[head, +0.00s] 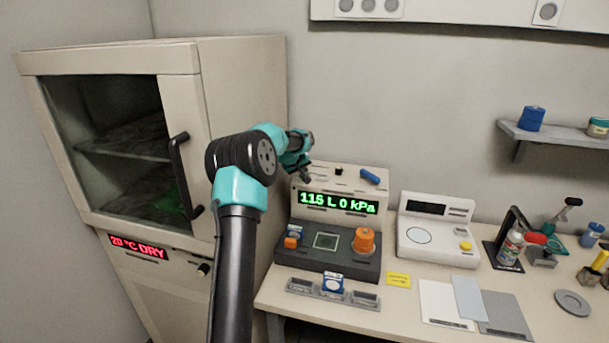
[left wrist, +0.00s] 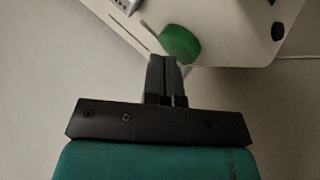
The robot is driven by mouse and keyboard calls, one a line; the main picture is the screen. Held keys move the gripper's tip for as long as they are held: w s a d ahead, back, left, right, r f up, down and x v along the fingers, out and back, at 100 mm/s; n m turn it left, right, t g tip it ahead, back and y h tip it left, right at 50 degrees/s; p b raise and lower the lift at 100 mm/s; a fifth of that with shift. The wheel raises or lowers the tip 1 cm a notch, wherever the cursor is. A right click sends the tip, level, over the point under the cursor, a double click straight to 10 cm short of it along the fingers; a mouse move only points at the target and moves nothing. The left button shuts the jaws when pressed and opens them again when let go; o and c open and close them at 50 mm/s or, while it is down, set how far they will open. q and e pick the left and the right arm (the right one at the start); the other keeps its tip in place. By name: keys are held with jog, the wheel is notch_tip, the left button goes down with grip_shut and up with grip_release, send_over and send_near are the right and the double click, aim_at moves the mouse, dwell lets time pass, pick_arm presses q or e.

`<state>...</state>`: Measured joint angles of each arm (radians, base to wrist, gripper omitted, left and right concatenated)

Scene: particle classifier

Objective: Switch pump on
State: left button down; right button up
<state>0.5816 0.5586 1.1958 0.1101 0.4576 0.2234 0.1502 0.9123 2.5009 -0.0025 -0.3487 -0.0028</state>
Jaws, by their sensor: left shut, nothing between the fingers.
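The grey and white instrument (head: 340,226) stands on the bench with a green display reading about "115 L 0 kPa". A small black knob (head: 338,171) and a blue lever (head: 370,176) are on its upper part. My left gripper (head: 304,172) is at the instrument's upper left corner. In the head view the green button is not visible. My right gripper is not in view.
A glass-door cabinet (head: 248,120) with a black handle stands at the left. An orange knob (head: 364,240) is on the instrument's lower deck. A white device (head: 437,230) stands to the right, and bottles and tools crowd the right end. A wall shelf (head: 550,134) is above.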

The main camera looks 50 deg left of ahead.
pick_arm(q)
jog(key=shift+f, duration=0.55)
dwell(0.4)
jog(key=shift+r, duration=1.3)
jog(key=shift+r, duration=0.15)
jog(key=shift+r, duration=2.4)
